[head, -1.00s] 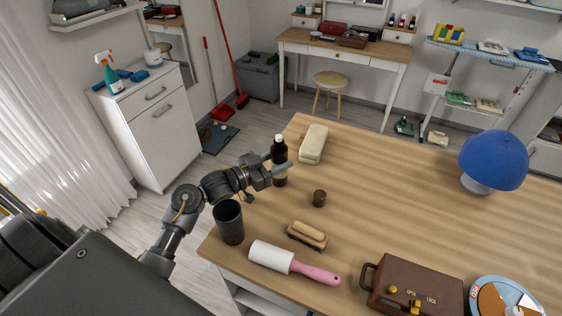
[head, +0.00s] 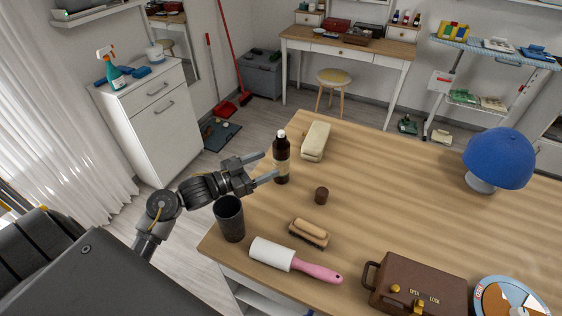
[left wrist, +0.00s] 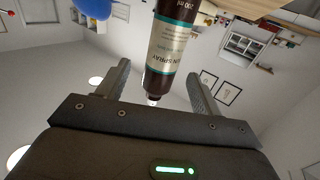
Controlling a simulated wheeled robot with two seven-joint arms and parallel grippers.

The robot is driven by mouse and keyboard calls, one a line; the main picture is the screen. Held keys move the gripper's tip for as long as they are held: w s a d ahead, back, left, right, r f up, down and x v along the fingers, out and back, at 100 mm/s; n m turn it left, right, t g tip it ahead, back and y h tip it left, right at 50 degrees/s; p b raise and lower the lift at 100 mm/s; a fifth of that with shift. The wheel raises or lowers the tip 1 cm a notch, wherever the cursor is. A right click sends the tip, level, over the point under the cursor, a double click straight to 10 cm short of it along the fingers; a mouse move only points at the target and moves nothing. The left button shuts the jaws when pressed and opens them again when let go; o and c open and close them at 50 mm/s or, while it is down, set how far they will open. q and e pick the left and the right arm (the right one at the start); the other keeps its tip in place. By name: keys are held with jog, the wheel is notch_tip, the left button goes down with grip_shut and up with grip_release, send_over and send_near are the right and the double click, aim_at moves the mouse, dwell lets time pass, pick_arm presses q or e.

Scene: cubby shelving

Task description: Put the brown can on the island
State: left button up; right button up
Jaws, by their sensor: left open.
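A dark brown bottle with a white cap and a cream label (head: 281,160) stands upright on the wooden island top (head: 400,190), near its left edge. My left gripper (head: 270,165) is open just left of the bottle, its fingers pointing at it. In the left wrist view the bottle (left wrist: 174,45) appears upside down between and beyond the open fingers (left wrist: 160,85), with a gap on both sides. A small dark brown cylinder (head: 321,195) also stands on the island, right of the bottle. My right gripper is not in view.
A dark cup (head: 229,218) stands below my left gripper at the island's edge.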

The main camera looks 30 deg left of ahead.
pick_arm(q)
jog(key=v, duration=0.4)
jog(key=shift+s+a+f+b, duration=0.15)
jog(key=shift+s+a+b, duration=0.05)
jog(key=shift+a+b, duration=0.2)
jog(key=shift+s+a+r, duration=0.25)
jog(key=shift+s, duration=0.25)
